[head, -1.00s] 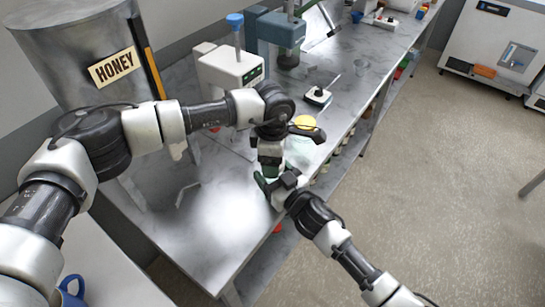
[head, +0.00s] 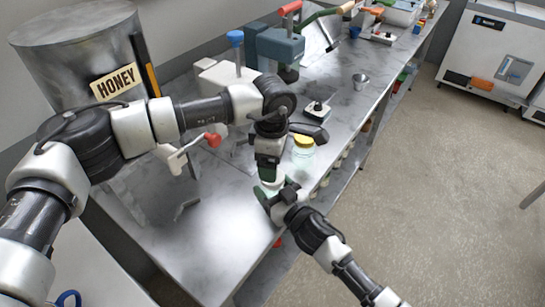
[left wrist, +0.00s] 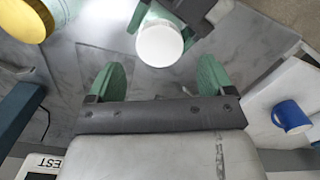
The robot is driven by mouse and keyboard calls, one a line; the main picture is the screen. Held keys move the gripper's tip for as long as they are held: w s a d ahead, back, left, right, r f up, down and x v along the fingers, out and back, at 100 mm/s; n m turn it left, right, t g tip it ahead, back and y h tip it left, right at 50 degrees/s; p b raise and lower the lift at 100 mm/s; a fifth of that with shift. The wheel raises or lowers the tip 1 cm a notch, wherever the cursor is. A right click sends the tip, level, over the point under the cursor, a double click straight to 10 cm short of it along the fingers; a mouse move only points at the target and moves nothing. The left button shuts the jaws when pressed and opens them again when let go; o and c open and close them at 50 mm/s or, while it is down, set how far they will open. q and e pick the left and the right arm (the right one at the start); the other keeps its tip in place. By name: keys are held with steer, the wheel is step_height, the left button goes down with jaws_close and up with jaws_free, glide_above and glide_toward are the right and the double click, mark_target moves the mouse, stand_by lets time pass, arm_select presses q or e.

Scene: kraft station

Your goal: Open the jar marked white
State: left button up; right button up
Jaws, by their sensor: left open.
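The jar with the white lid (left wrist: 160,45) shows in the left wrist view, with only its round lid clear. In the head view it is mostly hidden by the grippers. My right gripper (head: 271,194) comes in from the lower right, and its green fingers close around the jar's sides beneath the lid. My left gripper (head: 267,180) points down just above it. In the left wrist view, my left gripper's green fingers (left wrist: 161,68) are spread and empty, with the lid between and beyond their tips, not gripped.
A yellow-lidded jar (head: 303,152) stands on the steel bench (head: 225,237) close to the right of my left gripper. A small black-topped device (head: 317,110) and a metal cup (head: 360,81) lie farther back. The honey tank (head: 75,55) stands left. A blue mug (left wrist: 291,117) shows in the left wrist view.

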mark_target(272, 188)
arm_select(q)
steer(key=m, duration=0.1)
steer(key=r+m, duration=0.1)
steer(key=m, duration=0.3)
steer(key=shift+w+r, duration=0.1)
steer(key=shift+r, duration=0.3)
steer(key=m, duration=0.2)
steer(key=r+m, duration=0.1)
steer(key=m, duration=0.1)
steer(key=shift+f, duration=3.9)
steer(key=shift+c, duration=0.4)
steer(key=c, duration=0.7)
steer(key=o, duration=0.9)
steer(key=shift+r, duration=0.1)
step_height(272, 188, up, 8)
steer(key=shift+f, duration=0.2)
steer(key=shift+c, duration=0.6)
steer(key=shift+f, duration=3.85)
